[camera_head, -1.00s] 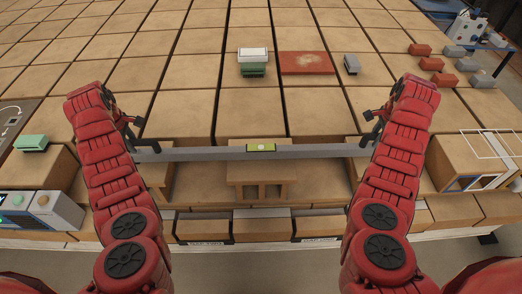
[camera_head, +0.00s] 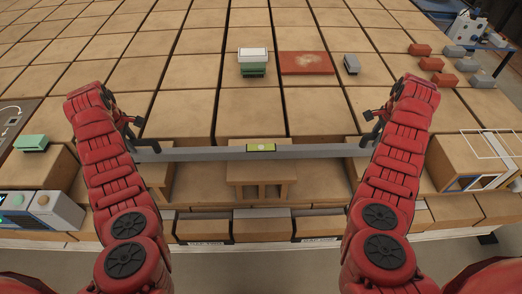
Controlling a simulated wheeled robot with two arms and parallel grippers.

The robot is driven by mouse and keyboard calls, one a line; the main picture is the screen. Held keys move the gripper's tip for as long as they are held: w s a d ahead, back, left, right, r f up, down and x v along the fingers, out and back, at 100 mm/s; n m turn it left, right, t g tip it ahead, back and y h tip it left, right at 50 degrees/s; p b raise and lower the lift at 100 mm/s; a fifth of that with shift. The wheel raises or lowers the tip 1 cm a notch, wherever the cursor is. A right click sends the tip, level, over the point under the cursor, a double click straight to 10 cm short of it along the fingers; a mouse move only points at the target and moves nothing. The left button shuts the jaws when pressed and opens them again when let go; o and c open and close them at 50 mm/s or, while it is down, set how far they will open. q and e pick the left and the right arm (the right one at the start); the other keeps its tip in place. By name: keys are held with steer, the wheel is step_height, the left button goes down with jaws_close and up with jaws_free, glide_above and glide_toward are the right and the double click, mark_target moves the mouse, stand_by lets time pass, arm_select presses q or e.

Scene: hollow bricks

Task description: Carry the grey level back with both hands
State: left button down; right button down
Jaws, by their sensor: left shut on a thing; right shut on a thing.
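The long grey level (camera_head: 205,153) lies across the middle of the head view, with a yellow-green vial window (camera_head: 261,147) at its centre. My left gripper (camera_head: 138,150) is shut on its left end. My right gripper (camera_head: 368,146) is shut on its right end. The level looks nearly horizontal, its left end slightly lower in the picture. It passes in front of the large tan blocks and over a small wooden stand (camera_head: 261,177). Whether it touches the stand cannot be told. The fingertips are partly hidden by my arms.
A green and white stack (camera_head: 253,62), a red slab (camera_head: 306,63) and a grey brick (camera_head: 351,64) lie on the tan blocks behind. Several red and grey bricks (camera_head: 431,64) are at the right. A green brick (camera_head: 36,142) and a grey device (camera_head: 36,209) are at the left.

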arm_select(q)
steer(key=shift+r, duration=0.2)
arm_select(e)
steer(key=shift+r, duration=0.2)
